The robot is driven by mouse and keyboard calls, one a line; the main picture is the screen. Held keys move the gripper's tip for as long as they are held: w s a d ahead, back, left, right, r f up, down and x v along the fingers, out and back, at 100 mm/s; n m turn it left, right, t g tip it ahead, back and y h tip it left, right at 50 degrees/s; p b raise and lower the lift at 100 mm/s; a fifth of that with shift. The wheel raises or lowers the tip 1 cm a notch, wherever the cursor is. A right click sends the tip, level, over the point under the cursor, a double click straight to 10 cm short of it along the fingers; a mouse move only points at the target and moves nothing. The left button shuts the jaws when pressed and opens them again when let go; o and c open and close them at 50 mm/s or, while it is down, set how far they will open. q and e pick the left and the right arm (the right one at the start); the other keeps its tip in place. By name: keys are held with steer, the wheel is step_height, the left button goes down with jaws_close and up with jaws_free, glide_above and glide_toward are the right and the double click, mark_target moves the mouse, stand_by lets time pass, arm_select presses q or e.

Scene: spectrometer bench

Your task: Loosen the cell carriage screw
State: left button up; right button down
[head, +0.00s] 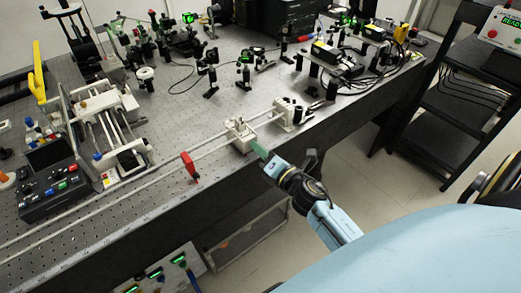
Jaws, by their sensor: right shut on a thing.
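The cell carriage (241,136) is a small pale block on the twin rails along the front edge of the optical bench. My right gripper (259,150) comes in from the lower right, with its green-tipped end against the carriage's front right side. It is shut on a small part there, which looks to be the carriage screw. The screw itself is hidden by the fingertips, so I cannot tell how far it is turned. My left gripper is not in view.
A red clamp (190,165) sits on the rails (140,188) to the left. A pale end block (289,114) is close on the right. A black control box (52,187) stands at the left. Optics mounts crowd the back. The floor beyond the front edge is open.

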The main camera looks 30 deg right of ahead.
steer(key=c, duration=1.4)
jaws_free()
steer(key=s, duration=0.4)
steer(key=s+b, duration=0.1)
steer(key=s, duration=0.4)
steer(key=s+d, duration=0.1)
steer(key=s, duration=0.3)
steer(key=shift+s+b, duration=0.2)
steer(key=shift+b, duration=0.1)
steer(key=s+a+f+m+g+h, duration=0.1)
steer(key=s+f+m+g, duration=0.3)
steer(key=f, duration=0.6)
steer(key=s+a+f+m+g, duration=0.1)
steer(key=f+m, duration=0.4)
steer(key=f, duration=0.5)
steer(key=s+a+f+m+g+h, duration=0.1)
steer(key=s+a+f+m+g, duration=0.3)
steer(key=f, duration=0.6)
steer(key=s+f+m+g, duration=0.2)
steer(key=s+f+m, duration=0.1)
steer(key=s, duration=0.4)
steer(key=s+f+m+g, duration=0.3)
steer(key=s+f+m, duration=0.1)
steer(key=s+f, duration=0.2)
steer(key=s+f+m+g, duration=0.3)
steer(key=s+f, duration=0.2)
steer(key=s, duration=0.3)
steer(key=shift+s+d+f+m, duration=0.1)
steer(key=shift+s+d+m, duration=0.1)
steer(key=shift+d+m, duration=0.1)
